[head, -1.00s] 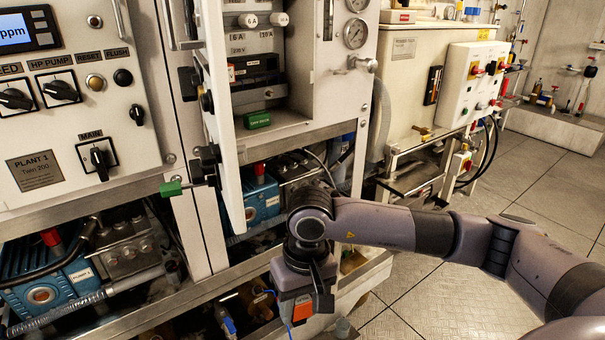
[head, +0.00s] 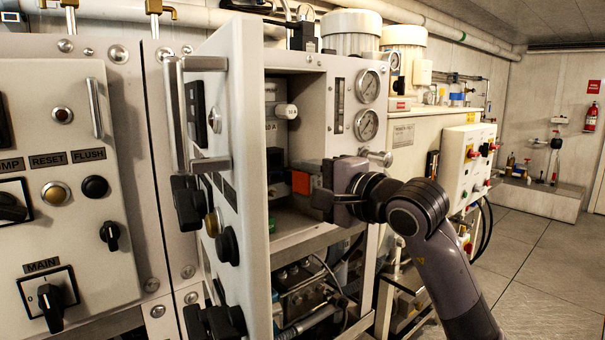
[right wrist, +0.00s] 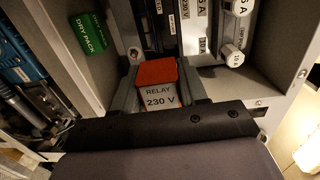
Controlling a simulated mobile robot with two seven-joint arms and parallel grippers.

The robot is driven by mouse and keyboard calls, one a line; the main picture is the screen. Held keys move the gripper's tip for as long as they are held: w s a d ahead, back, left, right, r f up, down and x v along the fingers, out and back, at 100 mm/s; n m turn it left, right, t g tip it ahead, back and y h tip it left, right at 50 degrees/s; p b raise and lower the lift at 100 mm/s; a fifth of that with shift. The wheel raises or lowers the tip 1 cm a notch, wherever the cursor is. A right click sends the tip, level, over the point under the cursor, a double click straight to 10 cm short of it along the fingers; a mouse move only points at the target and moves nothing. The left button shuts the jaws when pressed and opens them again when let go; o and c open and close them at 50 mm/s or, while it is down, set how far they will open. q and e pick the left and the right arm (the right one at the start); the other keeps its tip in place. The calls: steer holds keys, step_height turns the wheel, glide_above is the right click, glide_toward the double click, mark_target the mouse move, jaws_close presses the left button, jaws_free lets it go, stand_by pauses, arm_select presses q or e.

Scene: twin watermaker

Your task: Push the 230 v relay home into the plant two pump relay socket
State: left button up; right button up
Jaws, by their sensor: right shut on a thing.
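My right gripper (head: 312,190) reaches from the right into the open cabinet behind the swung-out panel door. It is shut on the 230 V relay (head: 300,182), a block with a red top. In the right wrist view the relay (right wrist: 157,84) sits between both fingers, its "RELAY 230 V" label facing the camera. Black rail-mounted parts (right wrist: 160,28) lie just beyond the relay; I cannot tell whether it touches them. The plant two pump relay socket cannot be made out clearly. My left gripper is not in view.
The open panel door (head: 245,130) stands close left of the gripper. Gauges (head: 367,125) and the cabinet's right frame are close on the right. A green dry pack (right wrist: 90,34) and white fuse holders (right wrist: 235,57) flank the relay inside.

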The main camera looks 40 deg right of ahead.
steer(key=shift+d+r+m+t+h, duration=0.3)
steer(key=shift+d+r+h, duration=0.3)
steer(key=shift+d, duration=0.25)
steer(key=shift+s, duration=0.1)
steer(key=shift+y+b, duration=0.3)
steer(key=shift+w+a+p, duration=0.15)
steer(key=shift+w+p, duration=0.1)
steer(key=shift+w, duration=1.2)
steer(key=shift+w+a+p, duration=0.15)
steer(key=shift+w+p, duration=0.05)
steer(key=shift+w, duration=1.2)
steer(key=shift+b, duration=0.7)
